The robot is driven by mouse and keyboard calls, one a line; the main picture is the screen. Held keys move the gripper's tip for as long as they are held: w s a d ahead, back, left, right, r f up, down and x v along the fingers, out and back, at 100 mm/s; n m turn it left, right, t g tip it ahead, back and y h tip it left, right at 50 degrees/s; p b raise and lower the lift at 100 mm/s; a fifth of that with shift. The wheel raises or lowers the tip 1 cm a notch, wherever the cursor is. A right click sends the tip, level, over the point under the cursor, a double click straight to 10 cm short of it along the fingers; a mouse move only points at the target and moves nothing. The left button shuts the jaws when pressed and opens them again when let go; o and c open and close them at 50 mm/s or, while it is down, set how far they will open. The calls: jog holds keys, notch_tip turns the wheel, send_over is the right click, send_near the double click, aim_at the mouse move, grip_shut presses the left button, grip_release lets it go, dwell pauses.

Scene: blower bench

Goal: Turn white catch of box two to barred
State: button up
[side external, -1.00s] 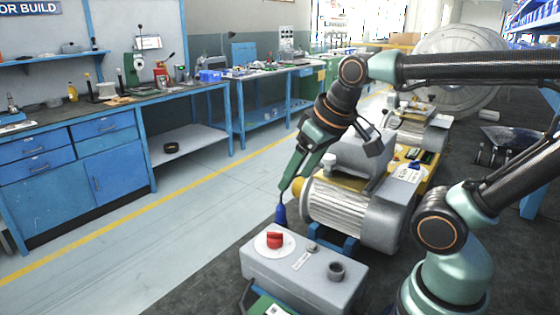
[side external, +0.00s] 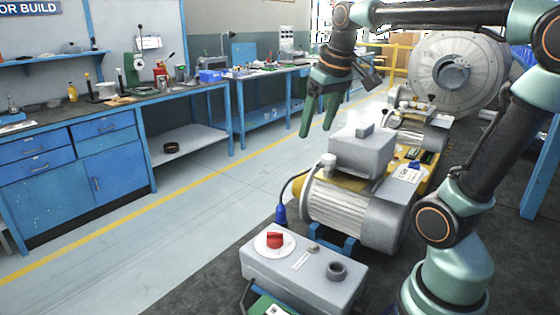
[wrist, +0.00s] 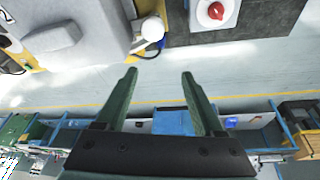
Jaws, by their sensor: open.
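A grey box (side external: 350,152) sits on top of the ribbed motor. A pale, near-white raised catch (side external: 362,130) stands on its lid. In the wrist view the catch (wrist: 50,38) is a short bar at upper left. Part of a label with a "2" (wrist: 4,15) shows at that view's left edge. I cannot tell which setting the catch is at. My gripper (side external: 316,126) is open and empty, in the air to the left of the grey box, apart from it. In the wrist view both fingers of my gripper (wrist: 159,73) stand apart over floor.
A white round cap (side external: 328,160) stands at the box's left side. A red knob (side external: 274,240) on a white disc sits on a nearer grey control box (side external: 305,270). A blue plug (side external: 281,214) with a black cable hangs behind that. The aisle floor on the left is clear.

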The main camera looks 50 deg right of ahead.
jog(key=d+r+m, duration=0.1)
jog(key=d, duration=0.3)
jog(key=s+d+r+m+g, duration=0.1)
jog(key=d+r, duration=0.1)
jog(key=d, duration=0.2)
jog(key=d+r+m+g, duration=0.1)
jog(key=d, duration=0.4)
jog(key=shift+s+r, duration=0.25)
jog(key=shift+s, duration=0.15)
jog(key=s+d+r+m, duration=0.1)
jog(key=s+d, duration=0.2)
jog(key=d, duration=0.2)
jog(key=s+d+r+m+g+y, duration=0.1)
jog(key=s+d, duration=0.3)
jog(key=d, duration=0.2)
jog(key=shift+m, duration=0.4)
jog(key=shift+d, duration=0.1)
